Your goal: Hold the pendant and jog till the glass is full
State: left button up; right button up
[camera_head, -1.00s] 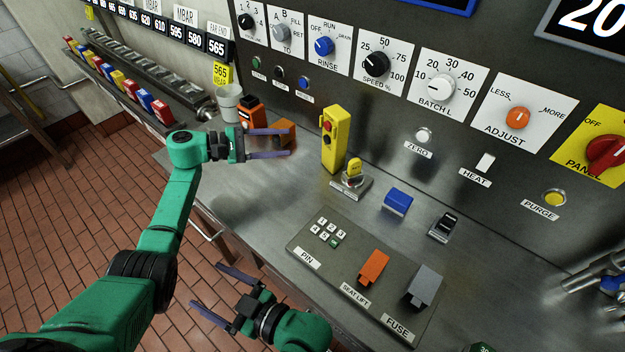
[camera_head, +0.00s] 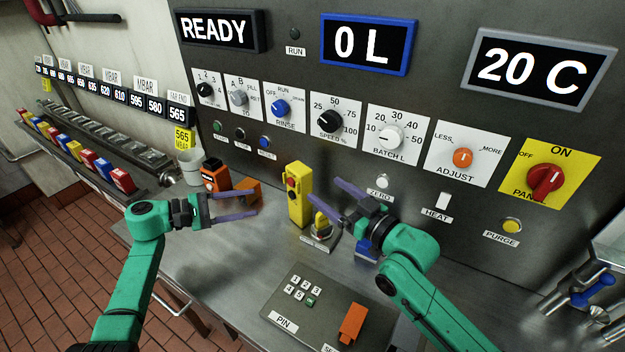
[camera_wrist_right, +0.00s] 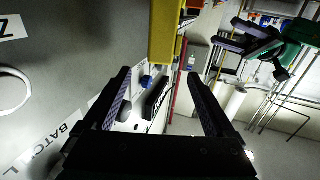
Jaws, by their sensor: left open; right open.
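The yellow pendant (camera_head: 297,195), with a red button and dark buttons on its face, stands upright on the counter against the panel. It also shows in the right wrist view (camera_wrist_right: 164,35), just beyond the fingertips. My right gripper (camera_head: 328,192) is open and empty, with its fingers pointing at the pendant from the right, apart from it. My left gripper (camera_head: 252,203) is open left of the pendant, near an orange block (camera_head: 248,188); whether it touches the block I cannot tell. A pale cup (camera_head: 190,166) stands at the back left; its contents are hidden.
The panel carries RINSE (camera_head: 281,108), SPEED (camera_head: 330,121) and BATCH L (camera_head: 390,138) knobs. Displays read READY (camera_head: 213,30), 0 L (camera_head: 362,45) and 20 C (camera_head: 520,74). A keypad plate (camera_head: 312,306) lies in front. Counter left of it is clear.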

aim_at(299, 171)
jog(key=x, duration=1.1)
jog(key=shift+w+a+f, duration=0.15)
grip_shut()
pick_arm(q)
jog(key=shift+c, duration=0.3)
grip_shut()
dwell(1.6)
